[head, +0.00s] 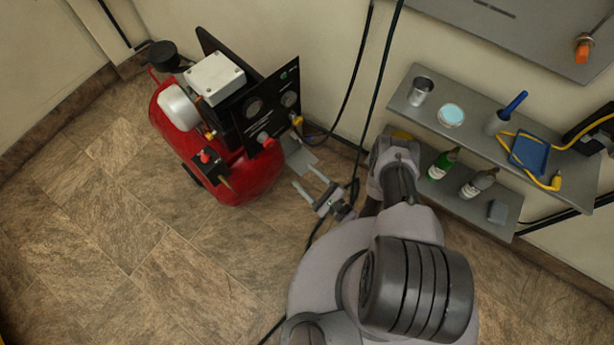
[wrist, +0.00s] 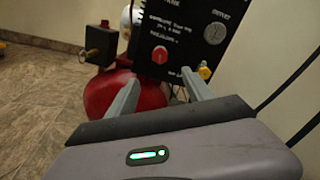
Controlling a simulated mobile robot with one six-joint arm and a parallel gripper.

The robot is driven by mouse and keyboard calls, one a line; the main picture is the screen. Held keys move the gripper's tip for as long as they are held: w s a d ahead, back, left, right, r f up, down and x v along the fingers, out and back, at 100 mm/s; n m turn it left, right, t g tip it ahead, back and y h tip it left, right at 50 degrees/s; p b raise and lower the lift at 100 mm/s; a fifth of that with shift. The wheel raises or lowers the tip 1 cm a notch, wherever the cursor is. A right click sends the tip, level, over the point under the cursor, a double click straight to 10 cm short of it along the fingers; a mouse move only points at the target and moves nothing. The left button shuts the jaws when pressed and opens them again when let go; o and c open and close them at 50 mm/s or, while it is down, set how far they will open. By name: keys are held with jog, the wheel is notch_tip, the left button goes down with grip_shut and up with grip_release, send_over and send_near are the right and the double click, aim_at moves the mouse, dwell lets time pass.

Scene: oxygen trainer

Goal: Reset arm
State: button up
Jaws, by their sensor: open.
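My gripper (head: 312,184) is open and empty, its two grey fingers apart, in the middle of the head view. It points toward the red compressor (head: 251,182), which stands on the floor to the upper left. In the wrist view my gripper (wrist: 161,94) faces the black control panel (wrist: 186,42) with a red knob (wrist: 159,54), a gauge and a yellow fitting. There is a visible gap between the fingertips and the panel in the head view. My arm covers part of the floor and the left end of the lower shelf.
At the right, a grey wall shelf (head: 466,126) holds a metal cup, a round tin, a blue tool and a blue tray. A lower shelf (head: 455,205) carries bottles. Black cables (head: 365,95) hang on the wall near my gripper. The tiled floor (head: 120,270) at left is clear.

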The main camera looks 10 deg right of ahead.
dwell(0.3)
jog(key=w+a+r+n+g+y, duration=0.2)
jog(key=r+n+g, duration=0.2)
jog(key=r, duration=0.6)
jog(key=w+a+r+n+g+y, duration=0.2)
jog(key=a+r+n+g+y, duration=0.15)
jog(key=r, duration=0.55)
jog(key=w+a+r+n+g+y, duration=0.15)
jog(key=r+n+g, duration=0.3)
jog(key=r, duration=0.55)
jog(key=s+d+r+n+g+h, duration=0.1)
jog(key=s+r+n+g+h, duration=0.4)
jog(key=s+r+h, duration=0.7)
jog(key=s+d+r+n+t+h, duration=0.1)
jog(key=s+d+r+t, duration=0.3)
jog(key=r, duration=0.2)
jog(key=s+d+r+t+h, duration=0.2)
jog(key=s+d+r+t, duration=0.1)
jog(key=s+d+r, duration=0.1)
jog(key=shift+s+r+n+t, duration=0.35)
jog(key=shift+r+n+t, duration=0.05)
jog(key=shift+r, duration=0.5)
